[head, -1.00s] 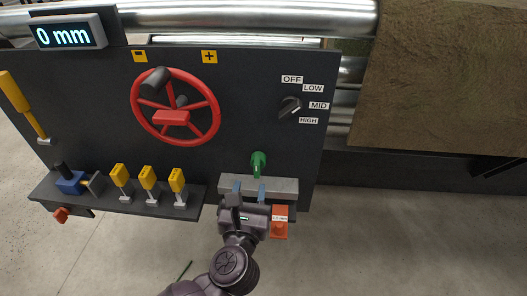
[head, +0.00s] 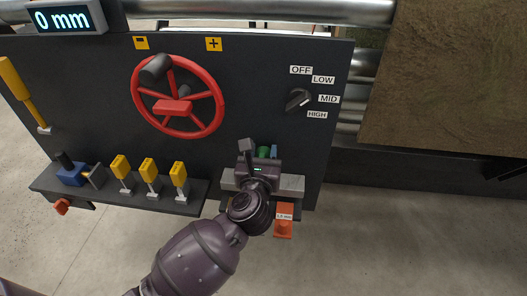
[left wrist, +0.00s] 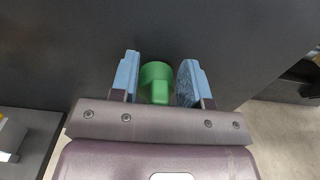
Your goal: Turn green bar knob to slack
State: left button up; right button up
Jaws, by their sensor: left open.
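The green bar knob (head: 263,152) is on the dark panel above a grey ledge, mostly hidden behind my left gripper in the head view. In the left wrist view the green knob (left wrist: 157,78) stands between the two blue finger pads, with a gap on each side. My left gripper (head: 260,149) is open around the knob, and its pads (left wrist: 158,80) do not appear to touch it. No position marks for the knob are visible. My right gripper is not in view.
A red handwheel (head: 177,97) is up and left on the panel. A black selector dial (head: 298,99) marked OFF, LOW, MID and HIGH is up and right. Several yellow levers (head: 148,170) stand left of the gripper. An orange tag (head: 284,222) hangs just below right. The display (head: 66,19) reads 0 mm.

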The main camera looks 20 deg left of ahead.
pick_arm(q)
jog(key=shift+w+a, duration=0.1)
jog(key=shift+w, duration=0.15)
jog(key=shift+c, duration=0.4)
